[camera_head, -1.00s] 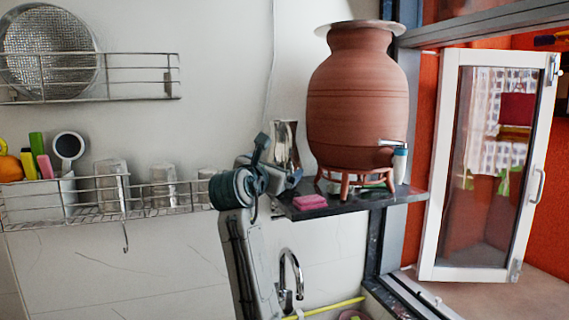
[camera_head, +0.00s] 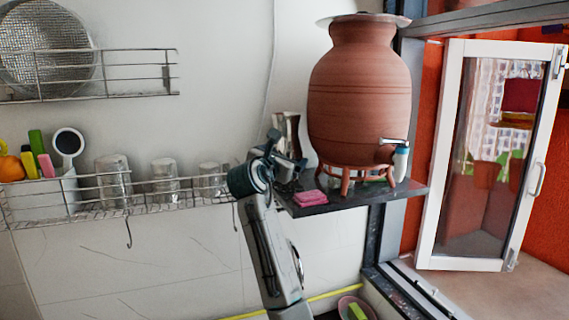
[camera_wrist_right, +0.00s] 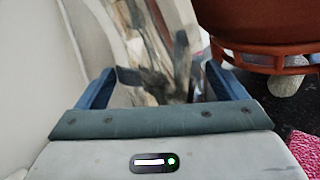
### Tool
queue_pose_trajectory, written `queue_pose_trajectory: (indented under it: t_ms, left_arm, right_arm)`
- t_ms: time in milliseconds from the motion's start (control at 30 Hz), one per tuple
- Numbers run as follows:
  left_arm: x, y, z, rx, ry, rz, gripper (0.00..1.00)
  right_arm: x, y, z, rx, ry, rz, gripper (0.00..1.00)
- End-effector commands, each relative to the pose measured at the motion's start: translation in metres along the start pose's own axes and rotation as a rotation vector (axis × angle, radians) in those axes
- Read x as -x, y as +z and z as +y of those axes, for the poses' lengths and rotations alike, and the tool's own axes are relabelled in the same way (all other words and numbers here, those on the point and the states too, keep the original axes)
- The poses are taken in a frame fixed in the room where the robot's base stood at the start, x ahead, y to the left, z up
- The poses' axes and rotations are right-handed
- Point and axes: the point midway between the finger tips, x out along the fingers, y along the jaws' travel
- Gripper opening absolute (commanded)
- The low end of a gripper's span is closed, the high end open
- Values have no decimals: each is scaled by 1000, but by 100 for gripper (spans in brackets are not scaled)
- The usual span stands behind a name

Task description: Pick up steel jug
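The steel jug (camera_head: 290,128) is shiny and stands on the dark shelf between the wall and the clay pot. My right gripper (camera_head: 288,160) is in front of its lower part in the head view and hides that part. In the right wrist view the jug (camera_wrist_right: 150,45) shows reflective and somewhat tilted, between the two blue fingers of the right gripper (camera_wrist_right: 160,80). The fingers are wide apart, one on each side of the jug, and look open rather than pressed on it. My left gripper is not in view.
The large clay pot (camera_head: 358,95) stands on a clay stand (camera_head: 346,178) close right of the jug. A pink sponge (camera_head: 310,197) lies on the shelf's front edge (camera_head: 350,203).

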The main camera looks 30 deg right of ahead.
Motion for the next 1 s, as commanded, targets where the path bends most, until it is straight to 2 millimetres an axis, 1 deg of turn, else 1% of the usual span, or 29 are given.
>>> queue_pose_trajectory:
  t_ms: [67, 100, 333, 467, 500, 533, 567, 600, 633, 667, 700, 733, 1000]
  left_arm:
    - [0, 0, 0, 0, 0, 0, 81]
    - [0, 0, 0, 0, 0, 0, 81]
    - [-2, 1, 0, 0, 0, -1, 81]
    - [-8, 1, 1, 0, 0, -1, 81]
    - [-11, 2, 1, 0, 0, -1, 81]
    - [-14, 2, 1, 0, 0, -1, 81]
    - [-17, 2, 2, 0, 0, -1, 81]
    - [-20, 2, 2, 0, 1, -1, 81]
    - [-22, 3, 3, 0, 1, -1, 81]
    - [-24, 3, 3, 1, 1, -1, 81]
    - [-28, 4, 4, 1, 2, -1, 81]
    - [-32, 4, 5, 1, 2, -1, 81]
    - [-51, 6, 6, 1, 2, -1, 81]
  right_arm:
    - [0, 0, 0, 0, 0, 0, 51]
    - [0, 0, 0, 0, -1, 0, 45]
    - [0, -1, 0, 0, -1, 2, 44]
    - [2, 0, 0, 0, -1, 2, 44]
    - [2, 1, 0, 0, -1, 2, 37]
    - [3, 2, 1, -1, -1, 2, 36]
    - [4, 3, 1, -2, -1, 1, 28]
    - [4, 7, 2, -3, 0, 0, 19]
    - [4, 12, 3, -3, 0, 0, 19]
    - [4, 16, 4, -4, 0, -1, 8]
    - [4, 22, 6, -4, 0, -1, 5]
    - [4, 27, 7, -4, 0, -1, 4]
    - [4, 65, 17, -3, 0, -1, 3]
